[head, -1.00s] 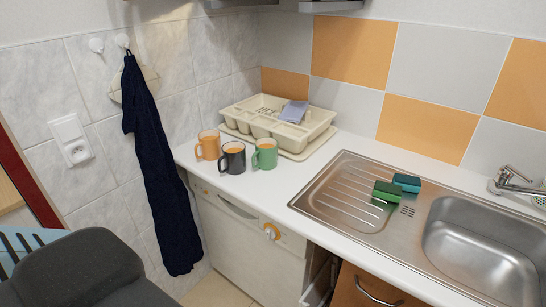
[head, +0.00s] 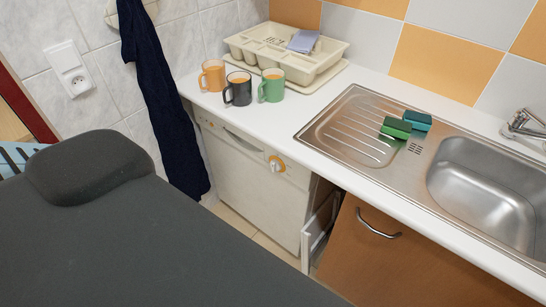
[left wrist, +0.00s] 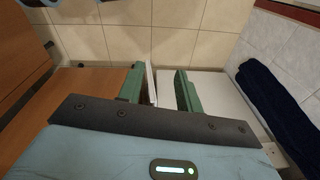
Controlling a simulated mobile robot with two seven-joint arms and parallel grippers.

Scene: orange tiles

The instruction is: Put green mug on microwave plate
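The green mug (head: 271,86) stands upright on the white counter, at the right end of a row of mugs, with its handle toward the left. It looks empty. The microwave and its plate are not in view. My left gripper (left wrist: 160,88) shows in the left wrist view, its two green-sided fingers apart with nothing between them. It points down toward the tiled floor and cabinet fronts, away from the mug. Neither gripper shows in the head view.
A dark mug (head: 238,89) stands close beside the green one, and an orange mug (head: 213,76) is farther left. A cream cutlery tray (head: 254,50) lies behind. Two sponges (head: 397,127) rest on the steel sink (head: 349,118). A dark blue towel (head: 163,100) hangs on the left wall.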

